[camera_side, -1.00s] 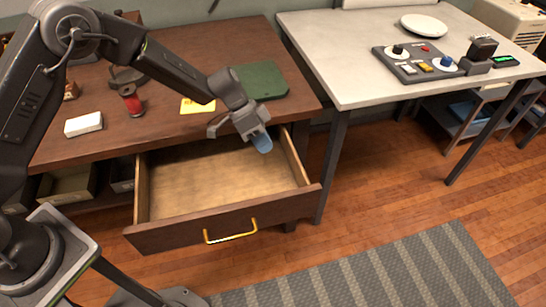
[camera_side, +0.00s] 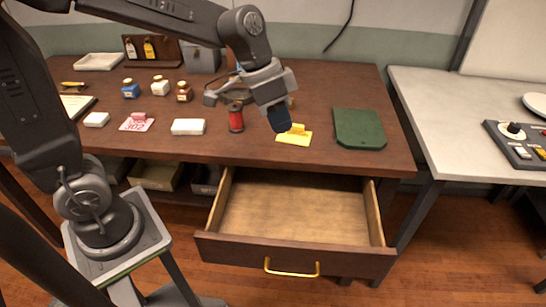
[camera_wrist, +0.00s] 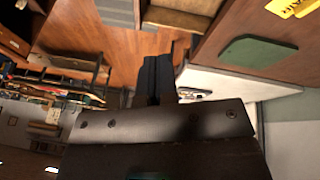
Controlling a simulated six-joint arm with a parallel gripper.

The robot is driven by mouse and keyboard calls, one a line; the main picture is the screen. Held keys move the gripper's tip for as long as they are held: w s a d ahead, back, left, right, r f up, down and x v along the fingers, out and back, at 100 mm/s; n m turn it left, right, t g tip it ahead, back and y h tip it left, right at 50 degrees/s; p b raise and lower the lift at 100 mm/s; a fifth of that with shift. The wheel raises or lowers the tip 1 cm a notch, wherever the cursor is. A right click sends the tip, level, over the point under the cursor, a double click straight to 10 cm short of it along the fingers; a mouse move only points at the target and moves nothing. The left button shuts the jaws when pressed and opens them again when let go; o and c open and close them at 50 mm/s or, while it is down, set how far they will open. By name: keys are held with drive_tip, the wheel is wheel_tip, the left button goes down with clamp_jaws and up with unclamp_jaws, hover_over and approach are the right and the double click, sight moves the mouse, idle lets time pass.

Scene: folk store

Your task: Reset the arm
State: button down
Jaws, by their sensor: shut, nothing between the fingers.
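A pale table (camera_side: 430,110) with a control panel (camera_side: 520,145) is at the right.

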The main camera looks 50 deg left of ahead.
drive_tip(key=s+a+r+n+t+y, duration=0.1)
drive_tip(key=s+a+n, duration=0.1)
drive_tip(key=s, duration=0.5)
drive_tip(key=s+a+r+n+t+y, duration=0.1)
drive_tip(key=s+a+n+t+y, duration=0.1)
drive_tip(key=s+a, duration=0.3)
drive_tip(key=shift+s+r+n+y, duration=0.2)
drive_tip(key=shift+s+n+y, duration=0.1)
drive_tip(key=shift+s+n, duration=0.55)
